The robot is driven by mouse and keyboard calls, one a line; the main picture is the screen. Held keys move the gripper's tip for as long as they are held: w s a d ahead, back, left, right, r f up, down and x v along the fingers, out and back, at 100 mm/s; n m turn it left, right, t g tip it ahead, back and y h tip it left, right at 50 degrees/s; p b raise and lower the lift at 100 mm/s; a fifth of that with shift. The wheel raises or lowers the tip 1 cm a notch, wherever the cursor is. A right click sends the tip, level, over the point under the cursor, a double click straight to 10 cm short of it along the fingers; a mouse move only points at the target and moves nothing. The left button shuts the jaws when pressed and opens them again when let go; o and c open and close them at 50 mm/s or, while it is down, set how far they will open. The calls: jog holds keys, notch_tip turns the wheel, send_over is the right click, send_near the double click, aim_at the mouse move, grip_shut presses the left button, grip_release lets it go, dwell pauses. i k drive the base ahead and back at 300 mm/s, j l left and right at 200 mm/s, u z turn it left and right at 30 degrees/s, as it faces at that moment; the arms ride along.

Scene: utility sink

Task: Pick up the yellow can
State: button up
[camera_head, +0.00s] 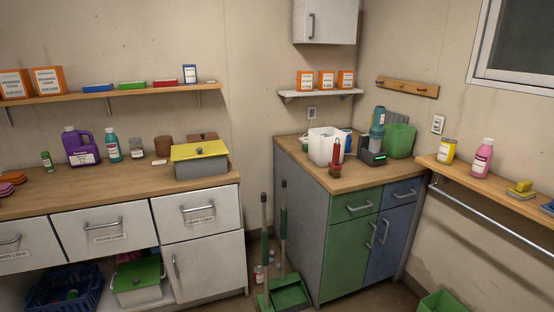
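The yellow can (447,150) stands upright on the wooden shelf (433,169) along the right wall. It has a yellow body with a pale label.
A counter with green and blue cabinets (350,207) stands left of the shelf, holding a white bin (325,145) and a green bin (400,141). A metal rail (490,228) runs below the shelf. Sponges (522,187) lie right of the bottle. A broom and dustpan (287,292) stand on the floor.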

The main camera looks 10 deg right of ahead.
aim_at(448, 148)
jog(key=i+z, duration=0.2)
jog(key=i, duration=0.35)
jog(key=i+j+z, duration=0.25)
jog(key=i, duration=0.3)
jog(key=i+j+z, duration=0.2)
jog(key=i, duration=0.3)
